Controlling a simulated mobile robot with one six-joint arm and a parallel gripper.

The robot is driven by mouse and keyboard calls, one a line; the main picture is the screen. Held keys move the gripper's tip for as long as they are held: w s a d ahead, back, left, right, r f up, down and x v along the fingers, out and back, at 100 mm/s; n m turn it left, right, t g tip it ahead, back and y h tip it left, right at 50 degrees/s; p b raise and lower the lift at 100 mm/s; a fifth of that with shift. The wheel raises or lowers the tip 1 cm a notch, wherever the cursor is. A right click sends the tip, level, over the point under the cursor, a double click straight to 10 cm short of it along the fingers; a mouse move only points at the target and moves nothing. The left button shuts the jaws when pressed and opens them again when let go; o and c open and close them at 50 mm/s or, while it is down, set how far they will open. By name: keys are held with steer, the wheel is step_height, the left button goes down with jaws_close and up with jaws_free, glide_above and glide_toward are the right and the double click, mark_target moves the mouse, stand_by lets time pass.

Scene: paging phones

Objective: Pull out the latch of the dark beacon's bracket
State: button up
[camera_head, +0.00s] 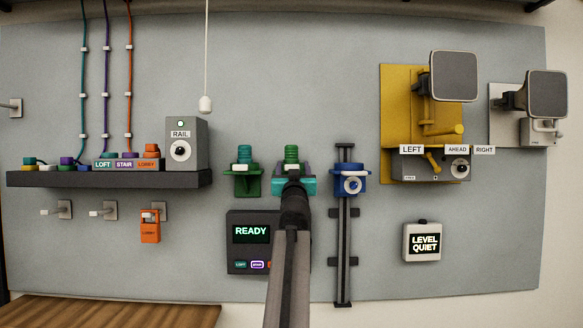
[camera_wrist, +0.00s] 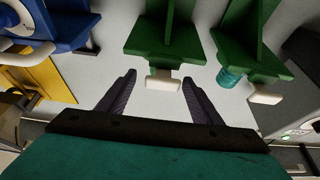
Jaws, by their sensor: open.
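Two green brackets are on the wall, the left one (camera_head: 243,187) holding a teal beacon (camera_head: 244,153) and the middle one holding a green beacon (camera_head: 292,154). I cannot tell which beacon is dark. In the wrist view the middle bracket (camera_wrist: 163,40) has a white latch (camera_wrist: 163,84) at its end. My gripper (camera_wrist: 158,78) is open, its fingers on either side of this latch, apparently not touching it. The left bracket's white latch (camera_wrist: 265,95) is at the right in the wrist view. In the head view my arm hides most of the middle bracket.
A blue bracket (camera_head: 352,172) on a dark vertical rail (camera_head: 343,250) is to the right. A screen unit (camera_head: 240,255) reading READY is below the brackets. A dark shelf (camera_head: 110,180) with a RAIL box (camera_head: 188,135) is at left. A pull cord (camera_head: 206,60) hangs above.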

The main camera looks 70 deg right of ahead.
steer(key=shift+w+d, duration=0.1)
steer(key=shift+d, duration=0.15)
